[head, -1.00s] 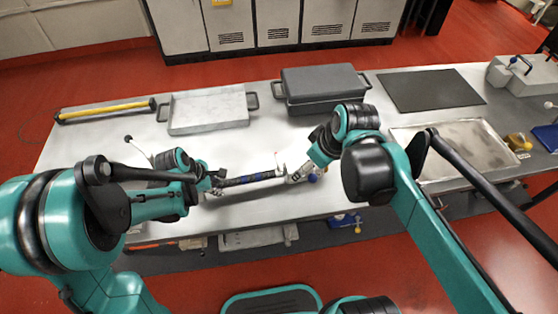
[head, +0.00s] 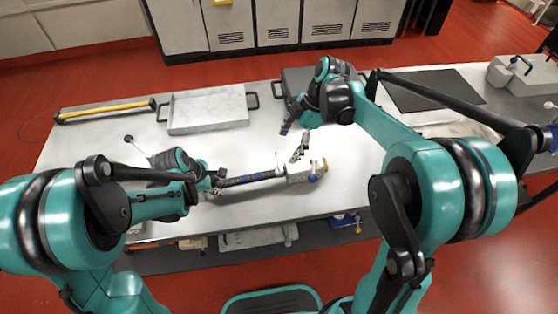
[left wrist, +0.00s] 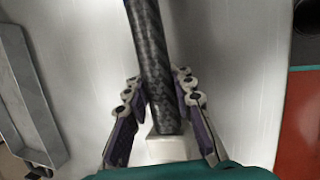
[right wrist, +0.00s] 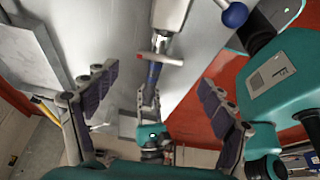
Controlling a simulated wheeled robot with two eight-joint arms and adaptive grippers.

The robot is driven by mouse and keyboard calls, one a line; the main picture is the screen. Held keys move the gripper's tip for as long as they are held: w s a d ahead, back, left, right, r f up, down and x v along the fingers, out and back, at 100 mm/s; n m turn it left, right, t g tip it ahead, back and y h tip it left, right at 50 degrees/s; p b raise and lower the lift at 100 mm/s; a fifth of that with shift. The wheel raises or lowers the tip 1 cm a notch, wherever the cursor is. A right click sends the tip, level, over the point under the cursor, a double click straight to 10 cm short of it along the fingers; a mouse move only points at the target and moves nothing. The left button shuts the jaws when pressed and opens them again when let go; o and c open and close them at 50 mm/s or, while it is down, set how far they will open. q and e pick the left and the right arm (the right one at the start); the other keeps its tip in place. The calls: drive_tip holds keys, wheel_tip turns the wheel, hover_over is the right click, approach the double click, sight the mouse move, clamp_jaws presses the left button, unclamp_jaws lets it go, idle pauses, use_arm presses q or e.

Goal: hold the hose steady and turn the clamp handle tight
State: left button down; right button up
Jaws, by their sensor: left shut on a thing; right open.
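A black braided hose (head: 245,180) lies across the bench, its right end at a pale metal fitting (head: 298,175). The hose also shows in the left wrist view (left wrist: 150,60). My left gripper (head: 215,182) is shut on its left part, a finger on each side. By the fitting, a small metal clamp handle with a red tip (right wrist: 144,56) crosses the hose end in the right wrist view; it is tiny in the head view. My right gripper (head: 296,138) is open and empty above and behind the fitting, apart from it. How tight the clamp is cannot be seen.
A blue knob (head: 312,178) sits on the fitting. A grey tray (head: 210,127) and a yellow-barred black holder (head: 105,112) stand at the back left. A dark bin (head: 292,80) stands behind my right arm. The bench front left of the fitting is clear.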

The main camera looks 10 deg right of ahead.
sight(279, 161)
drive_tip(key=x, duration=0.8)
drive_tip(key=shift+f, duration=0.1)
drive_tip(key=c, duration=1.2)
